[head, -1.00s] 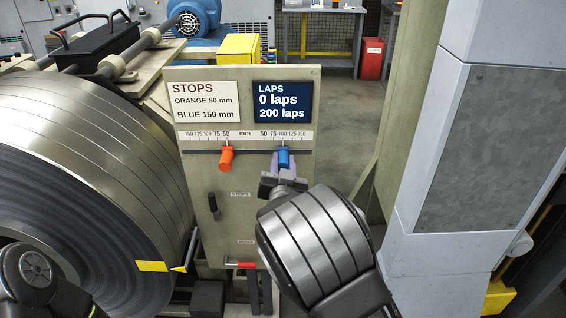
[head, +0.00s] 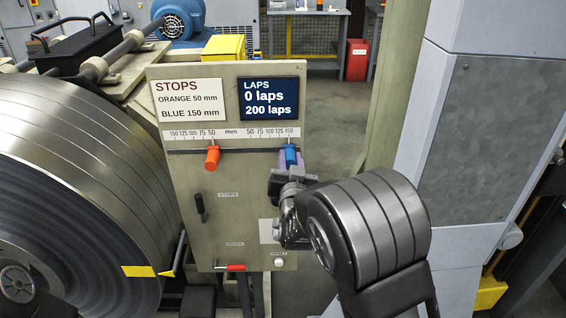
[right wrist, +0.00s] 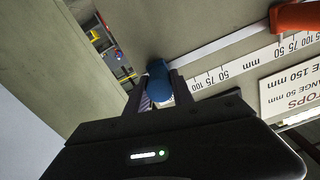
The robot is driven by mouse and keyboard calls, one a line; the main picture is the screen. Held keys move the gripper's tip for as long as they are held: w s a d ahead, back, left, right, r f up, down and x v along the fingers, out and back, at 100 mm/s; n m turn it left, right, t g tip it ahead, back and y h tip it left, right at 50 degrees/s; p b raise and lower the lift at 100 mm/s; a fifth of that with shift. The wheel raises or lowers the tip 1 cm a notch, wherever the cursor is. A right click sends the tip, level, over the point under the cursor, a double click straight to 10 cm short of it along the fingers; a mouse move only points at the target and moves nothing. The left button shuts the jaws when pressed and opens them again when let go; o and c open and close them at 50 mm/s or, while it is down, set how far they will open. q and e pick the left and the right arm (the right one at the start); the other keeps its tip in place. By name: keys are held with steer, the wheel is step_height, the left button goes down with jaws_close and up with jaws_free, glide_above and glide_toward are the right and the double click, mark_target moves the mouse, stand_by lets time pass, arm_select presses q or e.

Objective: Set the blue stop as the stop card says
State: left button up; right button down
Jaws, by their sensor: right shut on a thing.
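The blue stop (head: 291,154) sits on the right half of the panel's rail, at about the 150 mark in the head view. My right gripper (head: 289,163) is shut on it from below and in front. In the right wrist view the blue stop (right wrist: 158,82) is between the two fingers, and the marks beyond 100 are hidden. The orange stop (head: 212,157) sits on the left half at about 50. The stop card (head: 190,101) reads orange 50 mm, blue 150 mm. The scale (head: 231,132) runs above the rail. My left gripper is not in view.
The laps display (head: 271,99) shows 0 laps and 200 laps. A big strip coil (head: 70,170) stands left of the panel (head: 215,235). A black lever (head: 199,208) and a red handle (head: 230,267) are lower on the panel. A grey column (head: 470,150) stands at right.

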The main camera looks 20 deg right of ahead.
steer(key=shift+d, duration=0.25)
steer(key=c, duration=1.1)
jaws_free()
steer(key=shift+s+d, duration=0.1)
steer(key=v, duration=0.7)
steer(key=shift+s+b, duration=0.35)
steer(key=shift+b, duration=0.1)
